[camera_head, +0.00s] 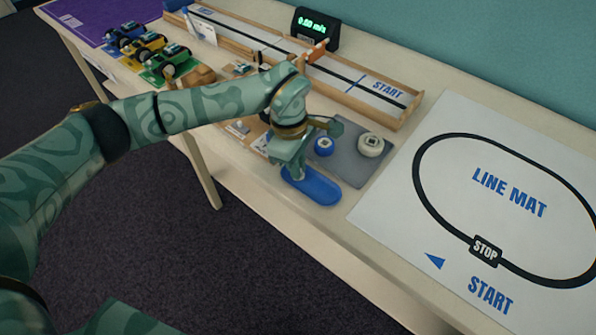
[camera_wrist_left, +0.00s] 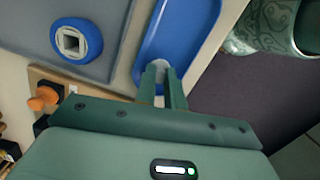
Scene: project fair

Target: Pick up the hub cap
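A small pale grey piece, which I take for the hub cap (camera_wrist_left: 159,74), shows between my left fingertips (camera_wrist_left: 161,76) over the blue oval dish (camera_wrist_left: 186,22) in the left wrist view. The fingers are close together, one on each side of it, and cover part of it. I cannot tell whether it still touches the dish. In the head view my left gripper (camera_head: 294,172) points down at the near-left end of the blue dish (camera_head: 319,189), and the gripper hides the hub cap. My right gripper is not in view.
A grey mat (camera_head: 349,170) behind the dish carries a blue wheel (camera_head: 323,146) and a white wheel (camera_head: 371,144). The line mat (camera_head: 425,225) lies to the right. A wooden-sided track (camera_head: 375,106) and a speed display (camera_head: 316,27) stand behind. The table's front edge is close to the dish.

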